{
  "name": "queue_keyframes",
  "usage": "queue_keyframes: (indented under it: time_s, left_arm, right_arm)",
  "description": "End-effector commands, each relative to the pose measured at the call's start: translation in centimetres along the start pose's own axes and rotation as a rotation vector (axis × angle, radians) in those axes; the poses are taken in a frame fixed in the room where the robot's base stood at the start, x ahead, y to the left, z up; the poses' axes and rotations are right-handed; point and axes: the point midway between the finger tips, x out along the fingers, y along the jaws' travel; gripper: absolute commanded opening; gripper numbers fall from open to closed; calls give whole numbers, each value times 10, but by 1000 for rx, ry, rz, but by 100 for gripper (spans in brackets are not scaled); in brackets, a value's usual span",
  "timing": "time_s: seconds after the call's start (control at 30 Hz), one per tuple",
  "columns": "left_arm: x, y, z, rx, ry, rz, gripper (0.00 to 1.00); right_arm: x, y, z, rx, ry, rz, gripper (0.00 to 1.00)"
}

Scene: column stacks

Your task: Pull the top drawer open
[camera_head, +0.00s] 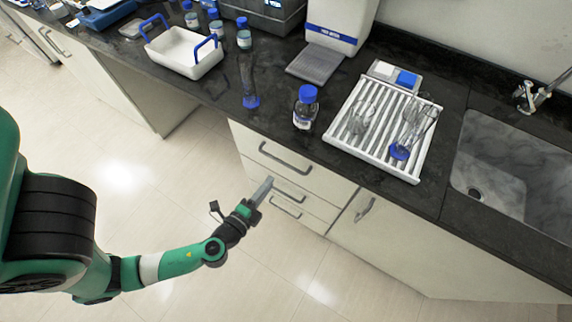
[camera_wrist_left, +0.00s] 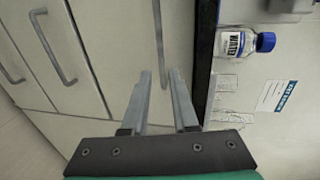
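The top drawer (camera_head: 250,143) is a pale front under the dark counter, with a grey bar handle (camera_head: 284,161); it appears shut. My left gripper (camera_head: 267,184) is in front of the drawer stack, its fingers just below the top handle in the head view. In the left wrist view, the two fingers (camera_wrist_left: 161,76) are parallel with a gap between them, so it is open and holds nothing. A grey bar, seemingly the top handle (camera_wrist_left: 158,35), lines up with that gap; I cannot tell whether they touch. My right gripper is out of view.
Two lower drawers with handles (camera_head: 289,191) sit beneath, and a cupboard door (camera_head: 400,235) stands to the right. On the counter are a blue-capped bottle (camera_head: 305,108), a white rack (camera_head: 385,160) and a white tray (camera_head: 185,58). The floor in front is clear.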

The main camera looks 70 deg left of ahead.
Motion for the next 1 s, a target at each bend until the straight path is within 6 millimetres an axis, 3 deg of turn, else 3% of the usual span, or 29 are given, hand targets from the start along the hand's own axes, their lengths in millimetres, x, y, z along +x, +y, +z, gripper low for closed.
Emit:
queue_keyframes:
  time_s: [0.13, 0.3, 0.5, 0.87, 1.0]
  left_arm:
    - [22, -2, 3, -4, -10, -5, 27]
    - [65, -2, 2, -3, -7, -5, 27]
    - [98, -2, 1, -2, -2, -4, 27]
    - [106, -1, 1, -1, 0, -3, 27]
    - [106, -1, 1, -1, 0, -3, 4]
  right_arm:
    - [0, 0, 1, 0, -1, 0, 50]
    - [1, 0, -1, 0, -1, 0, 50]
    - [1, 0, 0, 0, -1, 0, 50]
    - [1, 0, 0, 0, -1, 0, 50]
    - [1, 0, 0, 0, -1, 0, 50]
